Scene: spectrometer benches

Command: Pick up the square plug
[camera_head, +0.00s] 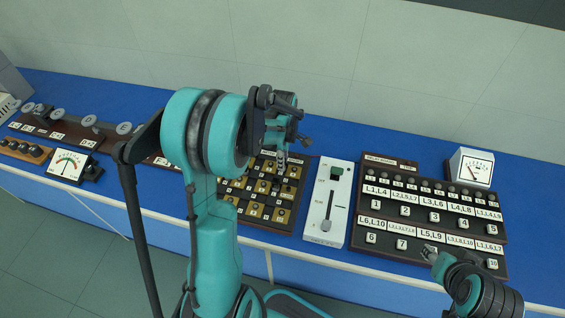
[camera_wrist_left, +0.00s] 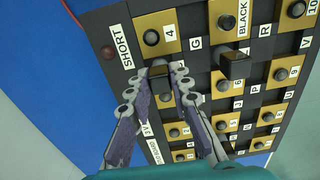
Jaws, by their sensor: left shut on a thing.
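The square plug (camera_wrist_left: 159,71) is a small dark block between my left fingertips. It is partly hidden by the fingers. My left gripper (camera_wrist_left: 157,80) is shut on it, over the edge of the plug board (camera_wrist_left: 103,22) near the SHORT label. In the head view my left gripper (camera_head: 281,158) points down at the board (camera_head: 270,236), and the plug is too small to make out there. Another dark square-topped block (camera_wrist_left: 234,64) stands on the board to the right in the wrist view. My right gripper (camera_head: 431,252) is low at the right, by the numbered panel; its fingers are too small to read.
A white slider box (camera_head: 328,205) stands right of the plug board, then the dark numbered panel (camera_head: 405,243) and a white meter (camera_head: 471,166). Another meter (camera_head: 67,165) and dark boards are at the left. Blue bench top (camera_head: 528,205) is clear at far right.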

